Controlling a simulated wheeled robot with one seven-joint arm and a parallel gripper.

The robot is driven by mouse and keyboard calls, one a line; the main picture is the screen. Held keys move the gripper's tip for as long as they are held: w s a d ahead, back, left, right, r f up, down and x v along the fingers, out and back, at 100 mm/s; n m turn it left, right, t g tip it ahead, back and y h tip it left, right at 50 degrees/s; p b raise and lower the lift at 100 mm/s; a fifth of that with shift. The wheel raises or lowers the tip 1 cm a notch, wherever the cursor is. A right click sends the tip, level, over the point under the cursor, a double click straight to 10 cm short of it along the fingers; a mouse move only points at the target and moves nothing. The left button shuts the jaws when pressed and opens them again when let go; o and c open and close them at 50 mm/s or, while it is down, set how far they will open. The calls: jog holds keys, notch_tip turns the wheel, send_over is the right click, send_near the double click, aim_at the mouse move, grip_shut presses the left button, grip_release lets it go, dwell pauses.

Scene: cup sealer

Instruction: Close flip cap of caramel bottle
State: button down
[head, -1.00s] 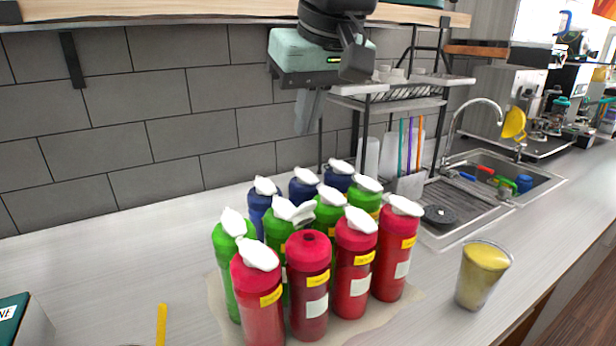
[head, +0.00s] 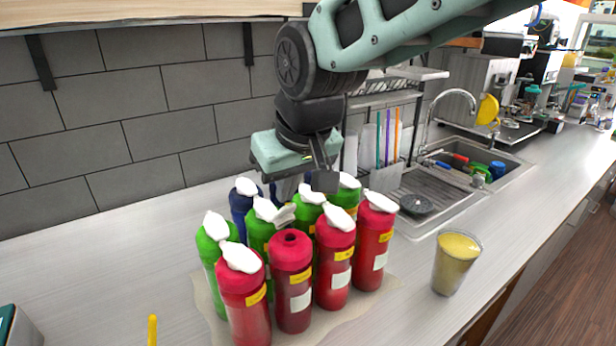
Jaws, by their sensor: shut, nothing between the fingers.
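A dark red bottle (head: 291,285) stands upright, second from the left in the front row. Its top spout hole is exposed, and its flip cap (head: 286,214) stands open at the back of the top, partly in shadow. The yellow label is too small to read. My gripper (head: 287,190) points down above and behind this bottle, over the back rows. Its fingers are shut and empty, apart from the open cap. The fingertips are partly lost among the bottle tops.
Red bottles with closed white caps stand left (head: 244,300) and right (head: 334,265) of it. Green (head: 210,255) and blue (head: 240,208) bottles stand close behind. A yellow-filled cup (head: 457,262) stands on the right.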

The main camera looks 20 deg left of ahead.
jog(key=shift+f+b, duration=0.15)
jog(key=shift+b, duration=0.35)
jog(key=shift+s+d+y+b, duration=0.2)
jog(key=shift+y+b, duration=0.2)
jog(key=shift+b, duration=0.2)
jog(key=shift+d+f+t+b, duration=0.1)
jog(key=shift+t+b, duration=0.2)
jog(key=shift+b, duration=0.2)
jog(key=f+b, duration=0.1)
jog(key=b, duration=0.2)
jog(key=s+d+t+y+b, duration=0.1)
jog(key=b, duration=0.3)
jog(key=shift+s+d+f+y, duration=0.2)
jog(key=shift+f+y, duration=0.1)
jog(key=shift+f, duration=0.1)
jog(key=s+d+f+t+y+b, duration=0.2)
jog(key=f+t+y+b, duration=0.3)
jog(key=b, duration=2.6)
jog(key=shift+s+d+f+y+b, duration=0.15)
jog(key=shift+s+d+y+b, duration=0.2)
jog(key=shift+d, duration=0.35)
jog(key=shift+t+b, duration=0.3)
jog(key=shift+b, duration=0.7)
jog(key=shift+y, duration=0.25)
